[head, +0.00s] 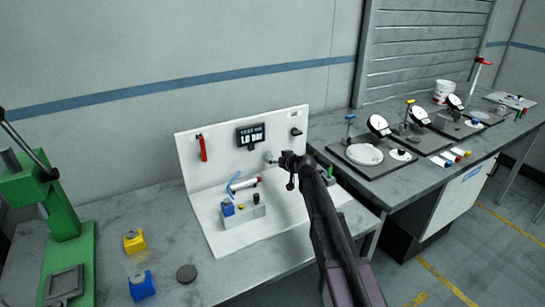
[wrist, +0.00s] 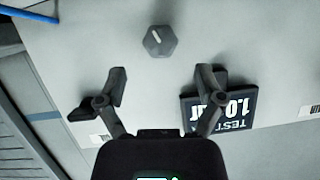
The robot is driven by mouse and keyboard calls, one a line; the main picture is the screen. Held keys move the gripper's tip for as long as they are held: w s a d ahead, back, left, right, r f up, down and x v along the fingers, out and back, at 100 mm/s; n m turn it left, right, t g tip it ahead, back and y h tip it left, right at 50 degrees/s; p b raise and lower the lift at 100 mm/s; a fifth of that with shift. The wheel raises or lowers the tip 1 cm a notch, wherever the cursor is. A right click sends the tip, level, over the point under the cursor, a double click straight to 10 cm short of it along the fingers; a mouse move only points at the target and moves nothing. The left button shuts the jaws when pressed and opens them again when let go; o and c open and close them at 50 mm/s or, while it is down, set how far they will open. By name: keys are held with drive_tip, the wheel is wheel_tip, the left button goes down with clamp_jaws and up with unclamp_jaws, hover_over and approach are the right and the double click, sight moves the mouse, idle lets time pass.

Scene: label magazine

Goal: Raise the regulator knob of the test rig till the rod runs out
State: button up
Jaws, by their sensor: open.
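The test rig is a white L-shaped panel (head: 225,160) on the left bench. Its display (head: 250,136) reads 1.0 bar and shows upside down in the wrist view (wrist: 232,106). A grey hexagonal knob (wrist: 158,40) with a white mark lies beyond my fingertips in the wrist view; in the head view the knob (head: 269,157) is just left of my gripper (head: 289,160). My gripper is open and empty, its fingers (wrist: 163,84) apart and not touching the knob. A white cylinder (head: 244,185) with a blue hose sits low on the rig. I cannot make out its rod.
A red handle (head: 202,148) and a black fitting (head: 296,132) are on the panel. A green press (head: 55,215), a yellow block (head: 134,241) and a blue block (head: 142,285) are at left. Dial gauges (head: 378,125) stand at right.

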sight(269, 157)
drive_tip(key=p+v, duration=0.2)
drive_tip(key=v, duration=0.6)
drive_tip(key=shift+p, duration=0.35)
drive_tip(key=shift+s+f, duration=0.1)
idle(1.6)
drive_tip(key=f+m+b, duration=0.1)
drive_tip(key=b, duration=0.1)
drive_tip(key=f+m+t+y+b, duration=0.1)
drive_tip(key=m+b, duration=0.1)
drive_tip(key=b, duration=0.1)
drive_tip(key=f+m+t+b, duration=0.1)
drive_tip(key=b, duration=0.2)
drive_tip(key=shift+s+a+f+m+y, duration=0.3)
drive_tip(key=shift+s+m, duration=0.05)
drive_tip(key=shift+m, duration=0.05)
drive_tip(key=m+b, duration=0.1)
drive_tip(key=f+m+t+b, duration=0.1)
drive_tip(key=m+b, duration=0.1)
drive_tip(key=shift+s+d+f, duration=0.15)
drive_tip(key=shift+d+f, duration=0.05)
drive_tip(key=shift+d+f+m+t+b, duration=0.1)
drive_tip(key=shift+d+m+t+b, duration=0.05)
drive_tip(key=shift+m+t+b, duration=0.6)
drive_tip(key=x, duration=1.3)
drive_tip(key=shift+w+a, duration=0.3)
drive_tip(key=shift+a, duration=0.05)
